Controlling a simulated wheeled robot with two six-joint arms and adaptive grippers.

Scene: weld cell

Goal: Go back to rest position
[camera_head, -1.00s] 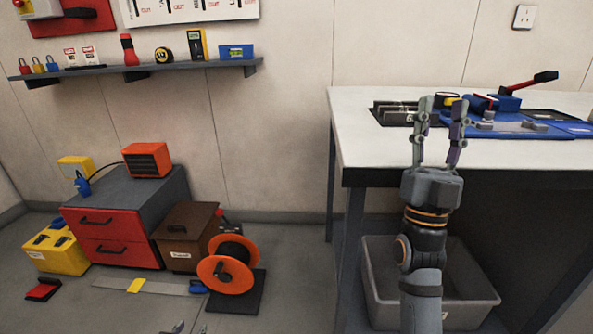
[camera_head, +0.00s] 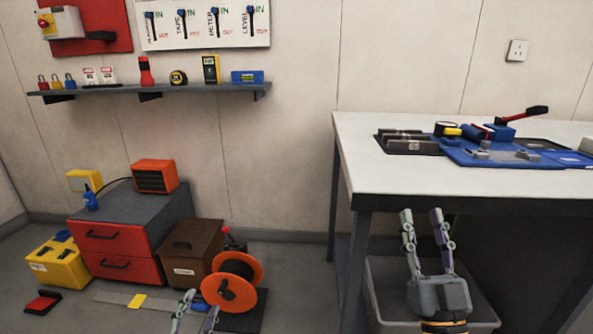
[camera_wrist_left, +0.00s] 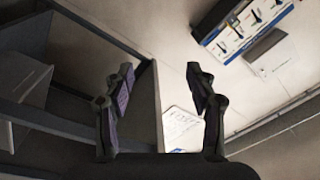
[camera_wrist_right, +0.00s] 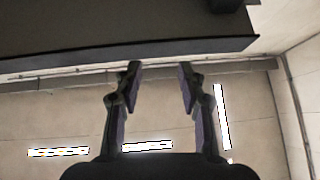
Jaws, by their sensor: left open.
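My left gripper (camera_head: 197,303) shows at the bottom edge of the head view, in front of the orange cable reel, with its fingers apart. In the left wrist view its fingers (camera_wrist_left: 159,85) are spread with nothing between them. My right gripper (camera_head: 424,226) points up in front of the workbench (camera_head: 375,178), below the level of its top, with the grey bin behind it. Its fingers are apart, and the right wrist view shows the gap (camera_wrist_right: 159,80) empty.
The grey bin (camera_head: 384,300) stands under the workbench. The orange reel (camera_head: 222,290), brown box (camera_head: 190,248), red drawer cabinet (camera_head: 122,250) and yellow box (camera_head: 60,265) stand on the floor at left. A wall shelf (camera_head: 150,90) holds small tools. Floor between reel and bench is clear.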

